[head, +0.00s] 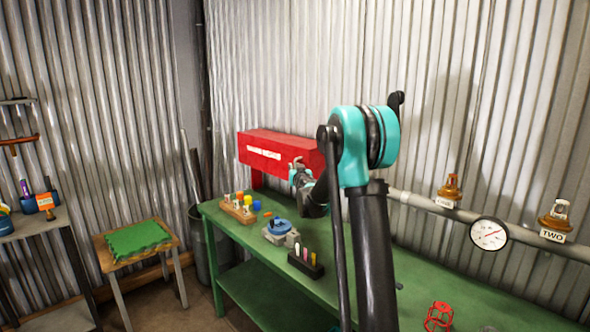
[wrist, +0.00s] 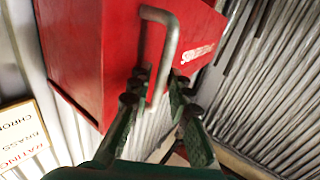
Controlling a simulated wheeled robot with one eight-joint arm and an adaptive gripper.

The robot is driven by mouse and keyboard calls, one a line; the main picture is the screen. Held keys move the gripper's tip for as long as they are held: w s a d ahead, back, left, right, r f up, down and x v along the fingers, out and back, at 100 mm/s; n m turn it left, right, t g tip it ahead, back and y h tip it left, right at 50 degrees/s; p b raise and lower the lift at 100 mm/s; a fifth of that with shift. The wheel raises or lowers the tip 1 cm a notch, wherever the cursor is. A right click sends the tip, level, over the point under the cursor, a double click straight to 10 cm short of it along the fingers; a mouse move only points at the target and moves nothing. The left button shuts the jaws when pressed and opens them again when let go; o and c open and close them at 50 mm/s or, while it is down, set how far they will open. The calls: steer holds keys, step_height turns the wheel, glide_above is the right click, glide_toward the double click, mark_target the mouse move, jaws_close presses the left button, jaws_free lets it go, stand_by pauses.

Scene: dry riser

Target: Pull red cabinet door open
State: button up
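The red cabinet (head: 278,150) is a long red box with a white label, raised at the back of the green bench against the corrugated wall. Its red face (wrist: 90,45) fills the upper left of the wrist view, and no open gap shows at the door. A bent grey metal handle (wrist: 168,50) stands out from it. My gripper (wrist: 160,78) is at the handle, with one dark-tipped finger on each side of the handle's lower end. The fingers are apart, with space beside the bar. In the head view my gripper is mostly hidden behind my wrist, close to the cabinet.
The green bench (head: 262,296) carries a wooden block with coloured pegs (head: 238,207), a blue-topped device (head: 279,230) and a black marker holder (head: 305,263). A pipe with a gauge (head: 489,234) runs along the right wall. A stool with a green top (head: 138,240) stands left.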

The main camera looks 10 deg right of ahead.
jaws_close()
stand_by(0.3)
